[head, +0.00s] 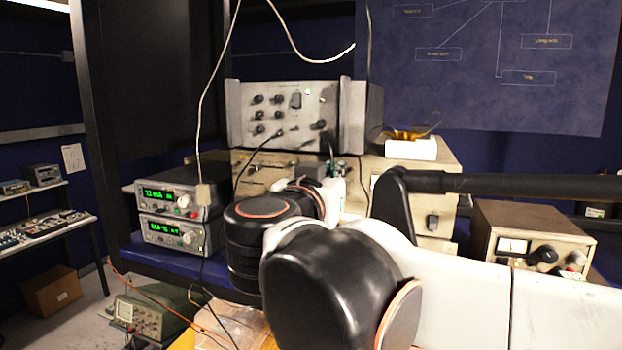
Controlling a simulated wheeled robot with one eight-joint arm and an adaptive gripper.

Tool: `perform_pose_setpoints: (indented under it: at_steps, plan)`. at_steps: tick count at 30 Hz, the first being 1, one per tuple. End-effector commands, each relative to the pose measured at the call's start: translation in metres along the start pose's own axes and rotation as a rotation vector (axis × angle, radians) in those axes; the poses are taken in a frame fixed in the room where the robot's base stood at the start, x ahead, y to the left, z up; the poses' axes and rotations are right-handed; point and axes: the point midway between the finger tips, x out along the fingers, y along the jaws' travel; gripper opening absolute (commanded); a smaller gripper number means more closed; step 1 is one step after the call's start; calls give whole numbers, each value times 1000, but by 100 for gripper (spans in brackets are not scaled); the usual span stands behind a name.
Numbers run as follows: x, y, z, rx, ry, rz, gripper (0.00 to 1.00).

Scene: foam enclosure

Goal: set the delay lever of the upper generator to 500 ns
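The upper generator (345,112) is a grey box with rounded side handles, dark knobs, small switches and a lit pinkish lamp on its front panel. It stands on a beige unit. The panel labels are too small to read, so I cannot tell which control is the delay lever or how it is set. My gripper (328,172) is at the end of my arm, just below the upper generator's front, before the beige unit. My own arm links hide most of it. Its fingers do not show clearly, and I cannot tell whether it touches a control.
The beige lower unit (448,160) is partly behind my arm. Two stacked meters (180,215) with green displays stand left. A white box (410,149) sits on the beige unit. A beige meter box (530,235) stands right. Loose cables hang in front of the panels.

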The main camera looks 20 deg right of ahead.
Motion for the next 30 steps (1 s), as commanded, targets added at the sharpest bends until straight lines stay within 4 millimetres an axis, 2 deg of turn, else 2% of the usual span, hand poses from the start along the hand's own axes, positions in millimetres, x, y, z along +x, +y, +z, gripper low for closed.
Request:
perform_pose_setpoints:
  at_steps: [1,3,5,18,23,30]
  plan:
    - [0,0,2,2,-3,-1,0]
    - [0,0,2,2,-3,-1,18]
    - [0,0,2,2,-3,-1,28]
    - [-6,-2,1,1,-2,-6,28]
    - [-25,-3,1,1,-2,-9,28]
    - [-63,-2,2,1,-3,-9,28]
